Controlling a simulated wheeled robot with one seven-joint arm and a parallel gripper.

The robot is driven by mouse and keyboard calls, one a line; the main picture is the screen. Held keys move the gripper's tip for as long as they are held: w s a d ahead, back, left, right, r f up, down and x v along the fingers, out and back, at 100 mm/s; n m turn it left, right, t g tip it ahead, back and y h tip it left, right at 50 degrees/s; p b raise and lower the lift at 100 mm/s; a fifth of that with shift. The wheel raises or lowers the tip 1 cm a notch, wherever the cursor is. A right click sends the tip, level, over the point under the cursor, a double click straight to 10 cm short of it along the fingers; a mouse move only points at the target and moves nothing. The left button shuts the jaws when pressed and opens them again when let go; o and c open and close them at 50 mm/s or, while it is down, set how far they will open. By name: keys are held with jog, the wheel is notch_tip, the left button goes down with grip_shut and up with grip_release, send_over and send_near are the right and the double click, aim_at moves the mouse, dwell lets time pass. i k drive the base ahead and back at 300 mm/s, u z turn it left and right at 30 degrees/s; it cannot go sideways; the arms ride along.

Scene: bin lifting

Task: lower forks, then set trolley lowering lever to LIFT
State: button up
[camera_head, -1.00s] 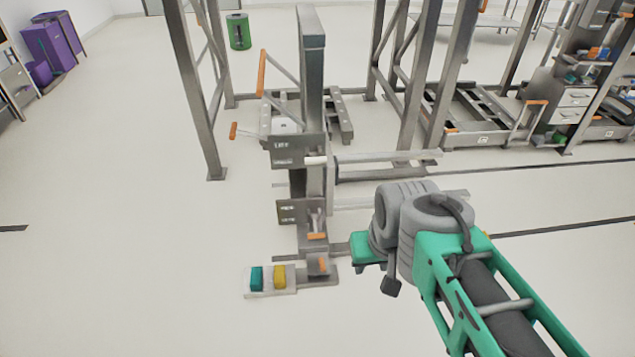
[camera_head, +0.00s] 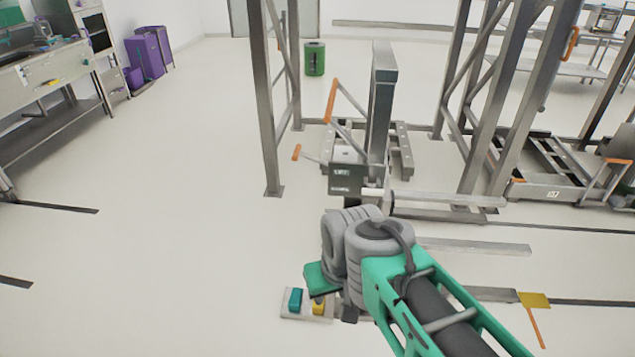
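The lifting trolley is a grey upright mast (camera_head: 381,95) standing on the floor near the picture's middle. A dark panel marked LIFT (camera_head: 347,178) is fixed low on it. An orange-tipped lever (camera_head: 308,153) sticks out left of the mast, and an orange handle (camera_head: 331,100) rises above it. Pale bars that look like forks (camera_head: 440,197) reach right from the mast's lower part. My green and grey arm covers the lower mast and the parts under the panel. My gripper (camera_head: 350,313) shows only as a small dark end below the wrist, and its fingers cannot be made out.
A small plate with a teal block (camera_head: 295,300) and a yellow block (camera_head: 319,308) lies beside my wrist. Steel frame posts (camera_head: 265,110) stand left and right of the mast. A green bin (camera_head: 314,58) is behind. The floor at left is open.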

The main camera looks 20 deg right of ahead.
aim_at(370, 190)
jog(key=u, duration=0.45)
jog(key=i, duration=0.85)
jog(key=z, duration=0.45)
jog(key=i, duration=0.75)
jog(key=z, duration=0.7)
